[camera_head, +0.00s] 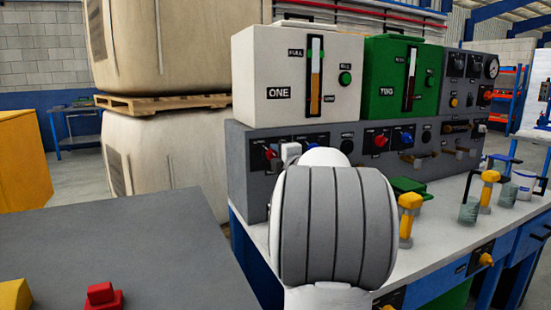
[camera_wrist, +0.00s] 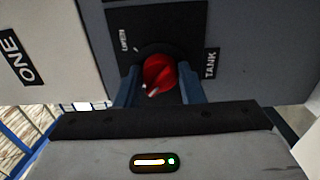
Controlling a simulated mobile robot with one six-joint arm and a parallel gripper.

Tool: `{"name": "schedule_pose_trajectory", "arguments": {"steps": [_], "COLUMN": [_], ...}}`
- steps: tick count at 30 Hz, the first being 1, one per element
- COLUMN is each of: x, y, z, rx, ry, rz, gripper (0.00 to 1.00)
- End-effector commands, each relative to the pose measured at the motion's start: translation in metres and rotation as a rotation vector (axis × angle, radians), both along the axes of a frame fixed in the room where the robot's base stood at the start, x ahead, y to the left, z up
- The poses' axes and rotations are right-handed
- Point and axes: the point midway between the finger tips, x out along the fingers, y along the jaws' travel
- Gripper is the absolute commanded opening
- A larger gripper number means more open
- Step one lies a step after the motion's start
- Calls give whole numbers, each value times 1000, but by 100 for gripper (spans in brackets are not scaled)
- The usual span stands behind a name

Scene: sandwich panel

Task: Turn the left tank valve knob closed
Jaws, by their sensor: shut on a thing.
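The left tank valve knob is a red knob (camera_wrist: 160,70) on a black plate of the grey panel, with a "TANK" label beside it in the wrist view. Its red also shows small in the head view (camera_head: 269,154), below the white tank marked ONE (camera_head: 270,70). My gripper (camera_wrist: 158,86) has a blue-grey finger on each side of the knob and is shut on it. The knob's lower part is hidden between the fingers. In the head view my arm covers most of the gripper.
The grey control panel (camera_head: 240,180) carries several other knobs, including another red one (camera_head: 380,140) and a blue one (camera_head: 406,137). The green tank marked TWO (camera_head: 385,80) stands right of tank ONE. Yellow-topped handles (camera_head: 408,203) and glass cups (camera_head: 468,212) stand on the bench at right.

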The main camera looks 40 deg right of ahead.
Motion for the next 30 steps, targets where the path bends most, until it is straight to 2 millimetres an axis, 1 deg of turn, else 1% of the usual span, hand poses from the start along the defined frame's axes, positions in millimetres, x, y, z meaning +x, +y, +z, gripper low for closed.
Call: {"name": "schedule_pose_trajectory", "arguments": {"steps": [2,3,10,17,20,30], "x": [1,1,0,-1,-7,-60], "y": [1,1,0,0,1,14], "z": [4,4,2,1,2,3], "rx": [-4,-4,-2,0,1,-1], "ry": [-6,-6,-4,-2,-2,-3], "rz": [2,2,1,0,-1,-2], "gripper": [12,38,57,57,57,57]}}
